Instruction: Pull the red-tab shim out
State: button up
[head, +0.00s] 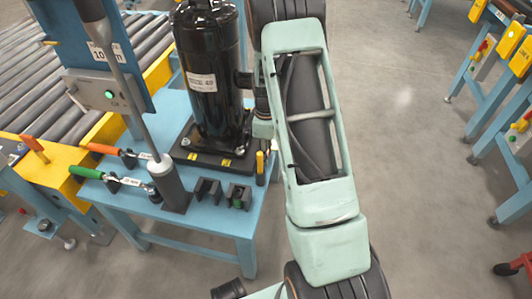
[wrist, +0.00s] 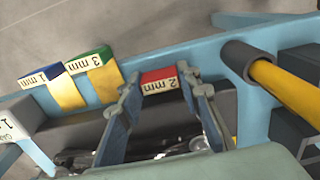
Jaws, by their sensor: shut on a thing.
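The red-tab shim (wrist: 160,82), its tab marked "2 mm", sits between the two fingertips of my gripper (wrist: 165,88) in the wrist view. The fingers touch the tab on its left and right sides. Its strip is not visible below the tab, so I cannot tell how far it is inserted. In the head view my own arm hides the gripper and the shim. The black compressor (head: 212,85) stands upright on a dark base plate on the blue table (head: 230,222).
A blue "1 mm" tab (wrist: 40,76) and a green "3 mm" tab (wrist: 88,60), both on yellow strips, stand left of my gripper. A yellow rod (wrist: 288,88) in a dark sleeve is at right.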

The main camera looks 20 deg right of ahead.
grip_shut()
jog(key=shift+s+d, duration=0.75)
jog(key=shift+d, duration=0.35)
jog(key=shift+s+d, duration=0.65)
jog(key=shift+d, duration=0.35)
jog(key=o, duration=1.1)
grip_release()
jog(key=shift+o, duration=0.7)
notch_tip(320, 180, up, 8)
